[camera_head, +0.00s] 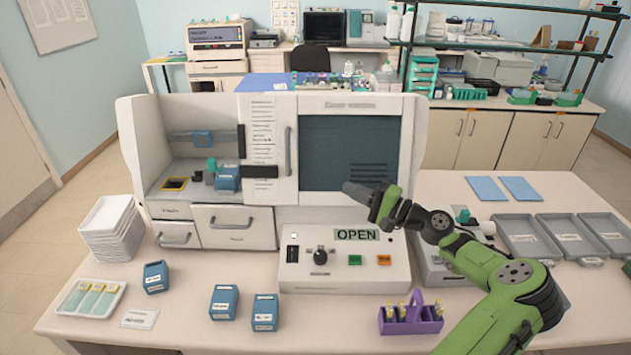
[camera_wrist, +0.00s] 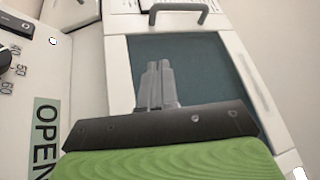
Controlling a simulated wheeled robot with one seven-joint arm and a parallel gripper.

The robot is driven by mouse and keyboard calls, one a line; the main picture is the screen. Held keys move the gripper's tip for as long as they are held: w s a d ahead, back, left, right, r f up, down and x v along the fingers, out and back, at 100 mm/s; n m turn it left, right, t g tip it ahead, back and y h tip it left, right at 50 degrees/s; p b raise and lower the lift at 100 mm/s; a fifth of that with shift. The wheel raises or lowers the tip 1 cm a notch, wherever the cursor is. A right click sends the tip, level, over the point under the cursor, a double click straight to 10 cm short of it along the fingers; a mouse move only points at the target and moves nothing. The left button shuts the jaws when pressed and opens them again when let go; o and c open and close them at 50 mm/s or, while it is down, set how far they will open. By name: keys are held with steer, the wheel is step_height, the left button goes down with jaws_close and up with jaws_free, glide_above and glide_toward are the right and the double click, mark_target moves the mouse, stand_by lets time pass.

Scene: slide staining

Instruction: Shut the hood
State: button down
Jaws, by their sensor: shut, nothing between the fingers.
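The hood is part of the large white machine (camera_head: 350,105). Its left bay (camera_head: 188,165) stands open and shows its inside. A white panel with printed lines (camera_head: 265,130) and a grey upright handle (camera_head: 288,150) stands right of the opening. The handle also shows at the top of the wrist view (camera_wrist: 175,8). Right of it is a dark window (camera_head: 345,150). A sign on the control panel reads "OPEN" (camera_head: 357,235). My gripper (camera_head: 348,188) is shut and empty in front of the window's lower part, right of the handle and apart from it. Its fingers show in the wrist view (camera_wrist: 158,70).
Blue slide holders (camera_head: 224,300), a purple caddy (camera_head: 411,315) and a tray of slides (camera_head: 90,297) line the front of the bench. Stacked white trays (camera_head: 110,225) stand at left. Grey trays (camera_head: 530,238) lie at right. A blue holder (camera_head: 228,178) sits in the open bay.

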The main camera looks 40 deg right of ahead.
steer(key=p, duration=0.2)
glide_toward(291, 172)
steer(key=w+d, duration=0.1)
steer(key=w, duration=0.1)
steer(key=w+d, duration=0.1)
steer(key=shift+w+d+r, duration=0.15)
steer(key=shift+w+d, duration=0.05)
steer(key=shift+w, duration=0.2)
steer(key=w+a, duration=0.2)
steer(key=a, duration=0.1)
steer(key=shift+w+a+r, duration=0.1)
steer(key=shift+a+r, duration=0.1)
steer(key=shift+a, duration=0.1)
steer(key=shift+f, duration=0.1)
steer(key=shift+w+a, duration=0.1)
steer(key=w+a+b, duration=0.1)
steer(key=w+a, duration=2.4)
steer(key=shift+b, duration=0.3)
steer(key=shift+a+r, duration=0.1)
steer(key=shift+r, duration=0.1)
